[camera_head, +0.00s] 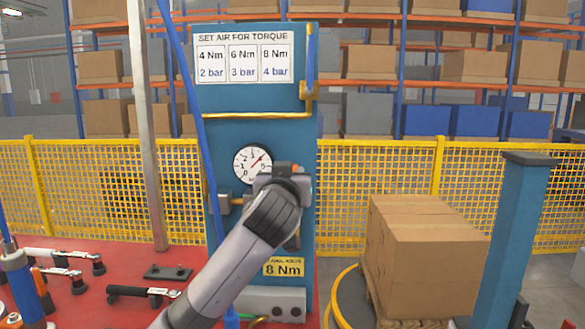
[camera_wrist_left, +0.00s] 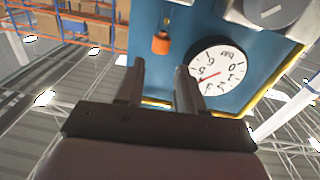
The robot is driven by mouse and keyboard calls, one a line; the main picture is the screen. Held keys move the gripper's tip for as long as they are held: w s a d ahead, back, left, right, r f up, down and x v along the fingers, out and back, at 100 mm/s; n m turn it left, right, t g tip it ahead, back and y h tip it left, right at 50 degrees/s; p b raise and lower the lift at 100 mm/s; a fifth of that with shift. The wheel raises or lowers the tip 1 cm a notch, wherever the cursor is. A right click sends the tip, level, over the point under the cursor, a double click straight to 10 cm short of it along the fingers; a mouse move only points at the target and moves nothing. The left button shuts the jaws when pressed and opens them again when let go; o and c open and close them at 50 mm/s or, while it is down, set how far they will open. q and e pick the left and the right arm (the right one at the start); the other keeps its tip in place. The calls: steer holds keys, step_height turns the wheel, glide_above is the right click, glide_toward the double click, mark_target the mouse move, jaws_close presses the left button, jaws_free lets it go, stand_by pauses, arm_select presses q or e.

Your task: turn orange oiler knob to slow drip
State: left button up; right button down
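The orange oiler knob (camera_wrist_left: 161,43) shows in the left wrist view against the blue panel (camera_wrist_left: 140,20). My left gripper (camera_wrist_left: 160,65) is open, its two fingers pointing at the panel. The knob appears in line with the gap between the fingertips and a little beyond them; I see no contact. In the head view my left arm reaches up to the panel just below the gauge, and my wrist hides the fingers and most of what lies behind. A small orange patch (camera_head: 298,169) shows there. My right gripper is in neither view.
A round pressure gauge (camera_head: 252,163) with a red needle sits beside my wrist. A torque chart (camera_head: 243,61) is above, an 8 Nm label (camera_head: 284,268) below. Tools lie on the red bench (camera_head: 120,260) at left. A carton (camera_head: 425,255) and blue post (camera_head: 510,230) stand at right.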

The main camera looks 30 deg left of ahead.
arm_select(q)
steer(key=shift+p+x, duration=0.7)
steer(key=shift+x, duration=2.2)
jaws_close()
